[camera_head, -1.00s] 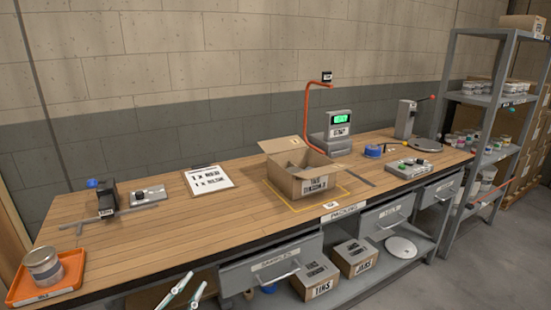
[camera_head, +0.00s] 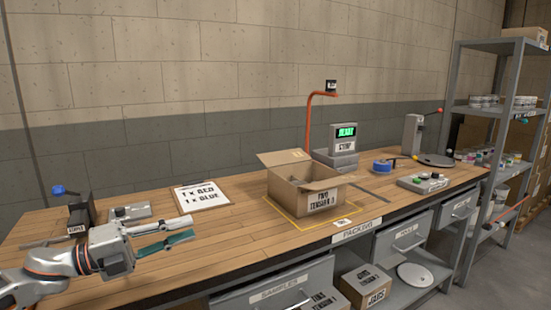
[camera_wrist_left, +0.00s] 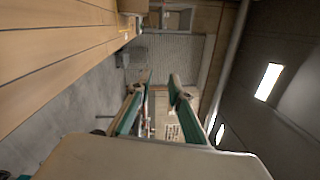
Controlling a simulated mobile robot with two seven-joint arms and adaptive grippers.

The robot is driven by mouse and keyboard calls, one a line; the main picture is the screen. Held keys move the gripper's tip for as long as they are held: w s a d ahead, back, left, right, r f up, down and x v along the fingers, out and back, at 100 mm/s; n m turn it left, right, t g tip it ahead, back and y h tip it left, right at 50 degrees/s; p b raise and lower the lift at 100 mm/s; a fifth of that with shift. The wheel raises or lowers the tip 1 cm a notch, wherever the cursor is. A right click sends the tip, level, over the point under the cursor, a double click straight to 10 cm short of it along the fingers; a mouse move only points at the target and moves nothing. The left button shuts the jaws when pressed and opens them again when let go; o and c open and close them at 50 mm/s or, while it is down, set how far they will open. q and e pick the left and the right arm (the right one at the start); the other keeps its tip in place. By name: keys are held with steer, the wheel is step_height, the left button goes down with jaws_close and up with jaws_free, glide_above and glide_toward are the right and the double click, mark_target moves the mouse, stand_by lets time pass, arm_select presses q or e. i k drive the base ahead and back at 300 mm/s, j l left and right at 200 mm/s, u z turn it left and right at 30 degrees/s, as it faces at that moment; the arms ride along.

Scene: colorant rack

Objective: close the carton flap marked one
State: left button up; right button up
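The open carton (camera_head: 322,199) stands on the workbench inside a yellow outline, with a printed label on its front. A raised flap (camera_head: 283,157) stands at its back left with a small orange mark, too small to read. The carton's inside is mostly hidden. My left gripper (camera_head: 191,227) is over the bench's left part, left of the carton and clear of it. Its two fingers are apart with nothing between them, as the left wrist view (camera_wrist_left: 160,80) also shows. My right gripper is not in view.
A scale with a green display (camera_head: 345,131) and an orange bent post (camera_head: 308,120) stand behind the carton. Blue tape (camera_head: 382,166) lies to the right. A shelf rack (camera_head: 500,95) stands far right.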

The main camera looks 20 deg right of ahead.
mark_target(272, 160)
steer(key=i+l, duration=1.55)
